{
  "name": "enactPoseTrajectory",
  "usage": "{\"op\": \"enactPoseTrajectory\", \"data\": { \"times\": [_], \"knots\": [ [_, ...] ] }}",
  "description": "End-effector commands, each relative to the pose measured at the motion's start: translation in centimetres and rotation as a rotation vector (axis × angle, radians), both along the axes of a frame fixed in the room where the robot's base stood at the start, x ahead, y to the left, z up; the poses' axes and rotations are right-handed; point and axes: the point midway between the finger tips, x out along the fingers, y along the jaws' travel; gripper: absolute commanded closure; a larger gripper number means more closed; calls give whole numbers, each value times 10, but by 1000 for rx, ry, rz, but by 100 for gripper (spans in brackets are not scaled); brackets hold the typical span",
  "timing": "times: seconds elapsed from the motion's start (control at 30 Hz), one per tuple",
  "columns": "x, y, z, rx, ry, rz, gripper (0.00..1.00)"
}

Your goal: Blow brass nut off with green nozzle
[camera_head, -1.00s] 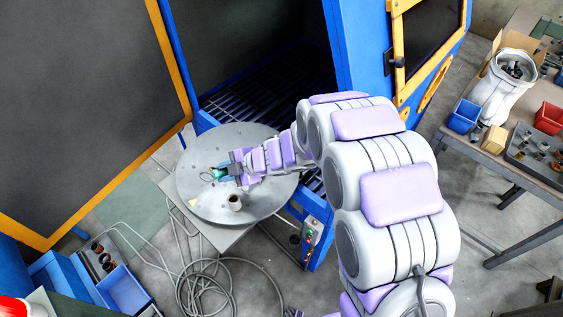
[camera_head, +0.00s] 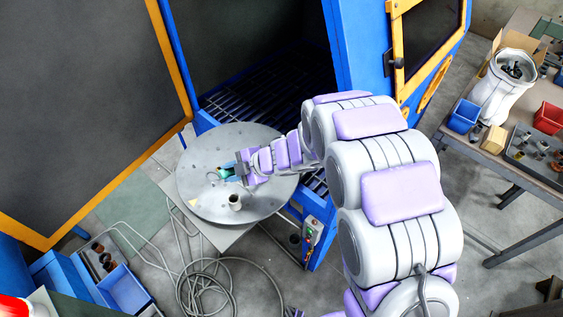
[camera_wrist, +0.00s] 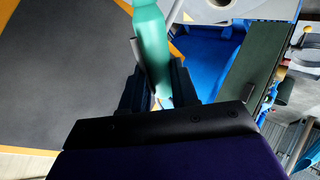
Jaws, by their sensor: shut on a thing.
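The green nozzle (camera_head: 226,173) is in my gripper (camera_head: 240,169), low over the left-centre of the round grey turntable (camera_head: 262,198). In the wrist view the green nozzle (camera_wrist: 151,38) stands out between the two dark fingers of my gripper (camera_wrist: 159,88), which are shut on it. Its lower part is hidden by the fingers. I cannot clearly make out a brass nut.
The blue blast cabinet (camera_head: 352,60) stands open behind the turntable, with a dark slatted floor. Its large door (camera_head: 80,95) swings out at left. A grey hose (camera_head: 205,290) lies coiled on the floor. A workbench (camera_head: 490,150) with bins stands at right.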

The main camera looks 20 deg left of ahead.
Motion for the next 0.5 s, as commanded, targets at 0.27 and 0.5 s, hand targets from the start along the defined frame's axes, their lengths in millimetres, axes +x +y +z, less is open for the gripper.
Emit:
{"op": "enactPoseTrajectory", "data": {
  "times": [0.27, 0.5],
  "knots": [
    [-4, -1, 0, 1, -1, 0, 100],
    [-13, -6, 0, 1, -1, 0, 100]
  ]
}}
